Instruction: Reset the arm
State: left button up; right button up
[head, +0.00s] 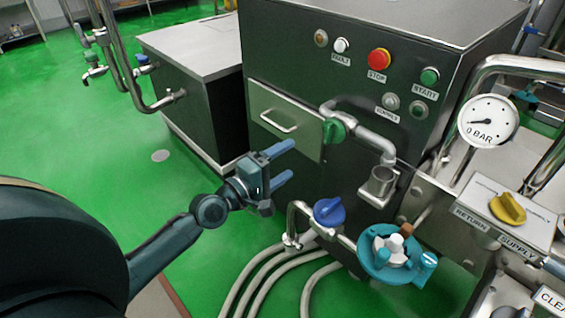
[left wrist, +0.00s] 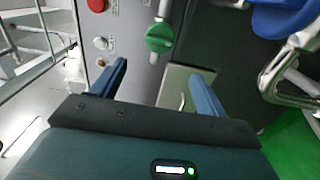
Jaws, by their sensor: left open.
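My left gripper (head: 287,163) is open and empty, with its two blue fingers apart. In the head view it is in front of the dark machine cabinet (head: 300,60), below the drawer-like panel with a handle (head: 280,121). In the left wrist view the same fingers (left wrist: 160,88) point toward the cabinet front, with the green valve knob (left wrist: 160,37) beyond and between them. The green knob also shows in the head view (head: 334,131), right of and above the fingertips. Nothing is between the fingers. My right gripper is in neither view.
A blue valve knob (head: 329,211) and a teal valve part (head: 390,252) stand right of the gripper. A metal cup (head: 380,184) is under the spout. The red stop button (head: 379,59) and pressure gauge (head: 487,122) are further up. Hoses (head: 262,277) run below. Green floor is open at left.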

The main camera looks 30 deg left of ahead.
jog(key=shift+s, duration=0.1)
pick_arm(q)
jog(key=s+d+f+m+g, duration=0.1)
jog(key=s+d+f+m, duration=0.25)
jog(key=s+m, duration=0.2)
jog(key=s+d+f+m+g, duration=0.1)
jog(key=s+d+f+m, duration=0.1)
jog(key=s+d+m, duration=0.35)
jog(key=s+r+m+g+y+p, duration=0.2)
jog(key=s+r+m+g+p, duration=0.2)
jog(key=s+p, duration=0.5)
jog(key=shift+d+r+m+y+p, duration=0.45)
jog(key=shift+m+p, duration=0.45)
jog(key=shift+p, duration=3.45)
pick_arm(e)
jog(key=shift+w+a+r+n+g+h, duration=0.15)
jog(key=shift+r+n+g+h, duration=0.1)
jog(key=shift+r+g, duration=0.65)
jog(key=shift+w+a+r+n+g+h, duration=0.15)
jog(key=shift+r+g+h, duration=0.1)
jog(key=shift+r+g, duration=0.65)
